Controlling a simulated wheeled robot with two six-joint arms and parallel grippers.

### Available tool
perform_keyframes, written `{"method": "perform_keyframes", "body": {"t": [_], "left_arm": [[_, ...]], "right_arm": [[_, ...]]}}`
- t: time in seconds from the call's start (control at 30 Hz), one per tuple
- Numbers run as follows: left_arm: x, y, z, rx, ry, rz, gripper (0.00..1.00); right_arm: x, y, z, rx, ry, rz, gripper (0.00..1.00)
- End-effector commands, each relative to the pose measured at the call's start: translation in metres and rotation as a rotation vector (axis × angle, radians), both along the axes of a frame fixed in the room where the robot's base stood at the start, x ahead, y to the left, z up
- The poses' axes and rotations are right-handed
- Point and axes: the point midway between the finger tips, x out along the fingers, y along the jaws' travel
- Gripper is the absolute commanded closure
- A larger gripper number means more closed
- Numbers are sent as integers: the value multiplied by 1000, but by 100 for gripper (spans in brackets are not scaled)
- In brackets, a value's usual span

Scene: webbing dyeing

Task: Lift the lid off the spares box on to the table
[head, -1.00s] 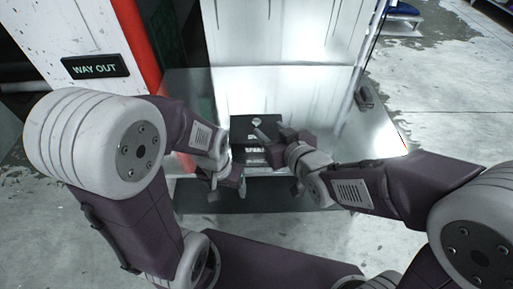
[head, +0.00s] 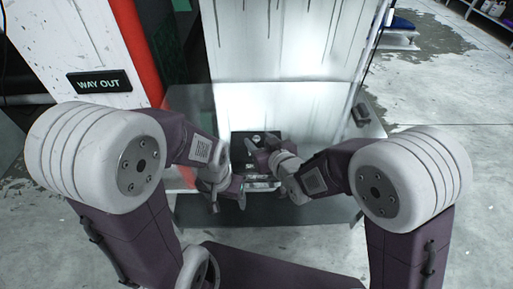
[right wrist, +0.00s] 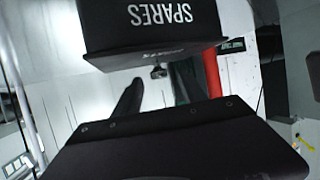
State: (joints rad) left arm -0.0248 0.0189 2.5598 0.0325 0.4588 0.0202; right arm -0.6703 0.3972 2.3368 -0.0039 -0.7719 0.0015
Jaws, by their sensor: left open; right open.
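The black spares box (head: 239,150) stands on the table (head: 190,98), partly hidden behind my grippers in the head view. Its dark top, where the lid sits, shows only in part. In the right wrist view the box (right wrist: 150,25) appears upside down at the top, with white "SPARES" lettering. My right gripper (head: 262,152) is open at the right side of the box, overlapping it in the head view; I cannot tell whether it touches. My left gripper (head: 228,198) is open, lower, in front of the box's left side.
A white streaked panel (head: 285,50) rises behind the table. A small dark object (head: 361,114) lies near the table's right end. A red post (head: 138,50) and a "WAY OUT" sign (head: 99,82) are at left. Bare table lies right of the box.

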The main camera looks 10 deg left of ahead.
Motion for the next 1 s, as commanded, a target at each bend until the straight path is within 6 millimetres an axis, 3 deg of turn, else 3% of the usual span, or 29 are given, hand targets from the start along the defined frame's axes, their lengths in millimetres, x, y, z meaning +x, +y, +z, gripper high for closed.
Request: {"method": "perform_keyframes", "body": {"t": [0.03,0.37,0.57,0.87,1.0], "left_arm": [[0,0,-12,0,1,0,24],[0,0,-13,0,0,0,24],[0,0,-13,0,0,0,24],[0,0,-12,0,0,0,24],[0,0,-1,0,0,0,24]], "right_arm": [[7,6,-10,1,-1,0,51],[18,14,-10,-1,2,0,51],[18,14,-10,-1,1,0,100],[18,14,-8,0,0,0,100],[18,14,7,1,-2,0,100]]}}
